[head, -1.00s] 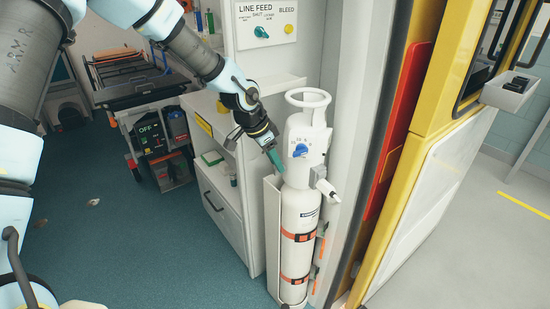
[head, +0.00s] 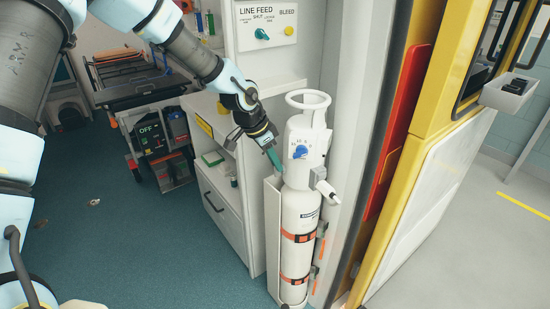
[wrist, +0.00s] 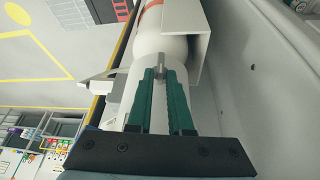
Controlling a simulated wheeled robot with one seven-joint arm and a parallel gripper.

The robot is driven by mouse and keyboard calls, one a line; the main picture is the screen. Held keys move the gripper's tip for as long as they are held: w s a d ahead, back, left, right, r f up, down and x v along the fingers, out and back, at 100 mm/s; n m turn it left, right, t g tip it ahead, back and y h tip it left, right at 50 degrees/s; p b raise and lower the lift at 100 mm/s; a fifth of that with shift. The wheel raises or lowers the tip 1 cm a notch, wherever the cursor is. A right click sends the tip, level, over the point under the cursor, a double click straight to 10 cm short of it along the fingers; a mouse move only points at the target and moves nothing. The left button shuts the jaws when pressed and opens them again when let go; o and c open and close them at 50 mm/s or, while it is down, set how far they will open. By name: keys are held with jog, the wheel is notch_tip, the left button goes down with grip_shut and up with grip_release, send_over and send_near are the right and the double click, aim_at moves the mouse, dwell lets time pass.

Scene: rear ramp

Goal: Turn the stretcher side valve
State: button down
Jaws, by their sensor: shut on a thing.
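A white gas cylinder (head: 300,208) stands upright in a white holder, with a blue dial (head: 301,152) on its head. My gripper (head: 275,160) reaches the upper left side of the cylinder, the side towards the stretcher (head: 125,75). In the wrist view, my green fingers (wrist: 160,78) are close together on a small grey valve lever (wrist: 159,62) against the white cylinder body (wrist: 160,45). The lever's base is partly hidden by the fingers, and in the head view the gripper hides the valve.
A white cabinet (head: 222,200) stands just left of the cylinder, and a panel with a teal knob (head: 262,33) is above it. A grey outlet (head: 322,183) juts from the cylinder's right side. A yellow door frame (head: 425,100) is further right. Blue floor (head: 130,250) is open at left.

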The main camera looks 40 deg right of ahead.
jog(key=shift+w+g+p, duration=0.15)
jog(key=shift+g+p, duration=0.35)
jog(key=shift+p, duration=0.6)
jog(key=g, duration=0.2)
jog(key=g+y, duration=0.1)
jog(key=shift+w+f+n+p, duration=0.3)
jog(key=shift+f+n+p, duration=0.05)
jog(key=shift+n, duration=0.05)
jog(key=c, duration=0.9)
grip_release()
jog(key=shift+d, duration=0.15)
jog(key=shift+c, duration=0.2)
jog(key=shift+w+r, duration=0.15)
jog(key=b+v, duration=0.3)
jog(key=v, duration=0.7)
jog(key=shift+r, duration=0.3)
